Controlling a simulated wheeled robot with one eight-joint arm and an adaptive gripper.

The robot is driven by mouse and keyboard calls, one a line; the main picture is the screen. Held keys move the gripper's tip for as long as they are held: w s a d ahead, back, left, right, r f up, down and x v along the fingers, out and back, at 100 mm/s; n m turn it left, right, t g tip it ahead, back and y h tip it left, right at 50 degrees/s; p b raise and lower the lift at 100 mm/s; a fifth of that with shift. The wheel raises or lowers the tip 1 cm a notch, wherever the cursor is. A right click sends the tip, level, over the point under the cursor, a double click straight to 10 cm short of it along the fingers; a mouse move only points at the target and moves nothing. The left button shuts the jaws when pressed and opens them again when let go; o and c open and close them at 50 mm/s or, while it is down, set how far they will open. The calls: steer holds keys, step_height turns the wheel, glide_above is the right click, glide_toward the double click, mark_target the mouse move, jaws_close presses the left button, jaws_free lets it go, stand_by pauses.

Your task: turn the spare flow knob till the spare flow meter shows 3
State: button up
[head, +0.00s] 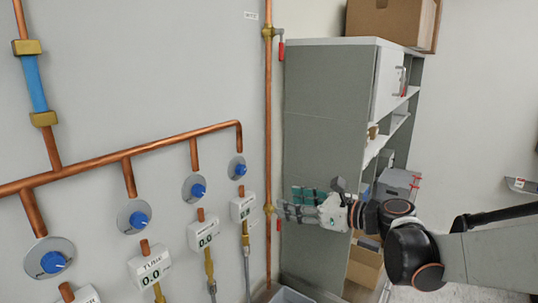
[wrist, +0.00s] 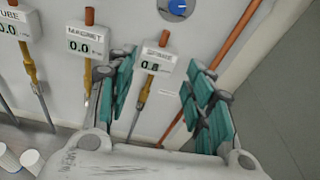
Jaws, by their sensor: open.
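The spare flow knob is a blue knob (wrist: 178,7) on a round grey plate, cut by the top edge of the wrist view. In the head view it is the rightmost blue knob (head: 240,169). The spare flow meter (wrist: 155,62) is the white box below it, also in the head view (head: 243,207); its small digits look like 0.0 but are hard to read. My gripper (wrist: 158,66) is open and empty, its teal-padded fingers framing the spare meter in the wrist view. In the head view my gripper (head: 288,204) is right of and below the knob, apart from it.
The magnet meter (wrist: 85,42) reads 0.0 left of the spare meter. A vertical copper pipe (head: 268,120) with red-handled valves runs close right of the spare knob. A grey cabinet (head: 325,130) stands behind my gripper. A bin (head: 290,295) is below.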

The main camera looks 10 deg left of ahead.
mark_target(244, 170)
steer(key=w+a+r+m+p, duration=0.1)
steer(key=w+a, duration=0.1)
steer(key=a, duration=0.3)
steer(key=w+a+r+m+y+p, duration=0.1)
steer(key=w+a, duration=0.2)
steer(key=a, duration=0.2)
steer(key=w+a+r+m+y+p, duration=0.1)
steer(key=w+a+p, duration=0.1)
steer(key=a, duration=0.3)
steer(key=shift+w+a+r+m, duration=0.15)
steer(key=shift+w+m, duration=0.15)
steer(key=shift+w, duration=0.4)
steer(key=c, duration=1.1)
